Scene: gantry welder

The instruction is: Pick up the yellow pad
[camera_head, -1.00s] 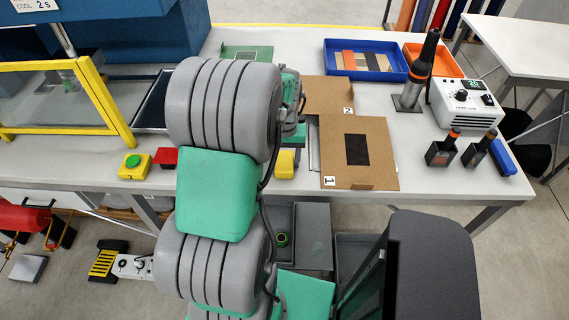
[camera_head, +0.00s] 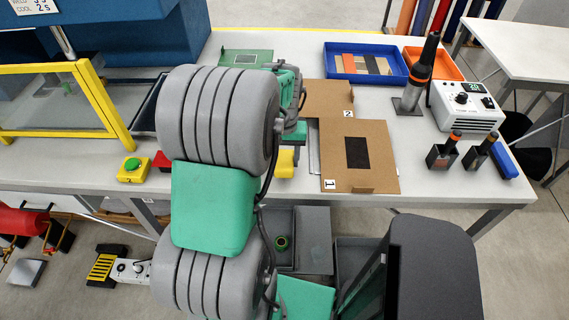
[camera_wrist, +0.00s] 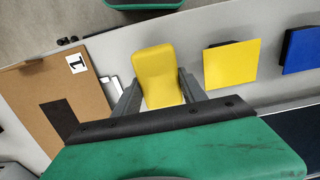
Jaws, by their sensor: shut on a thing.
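The yellow pad (camera_wrist: 157,70), a rounded block, sits between the two fingers of my gripper (camera_wrist: 159,92) in the wrist view. The fingers are shut on its sides. In the head view part of the yellow pad (camera_head: 286,163) shows at the table's front edge, just below the green end of my arm. I cannot tell whether the pad touches the table.
In the wrist view a yellow square plate (camera_wrist: 231,63) and a blue one (camera_wrist: 302,50) lie right of the pad. A cardboard sheet marked 1 (camera_head: 375,145) lies close to the pad. A green-button box (camera_head: 133,169) stands at the left front.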

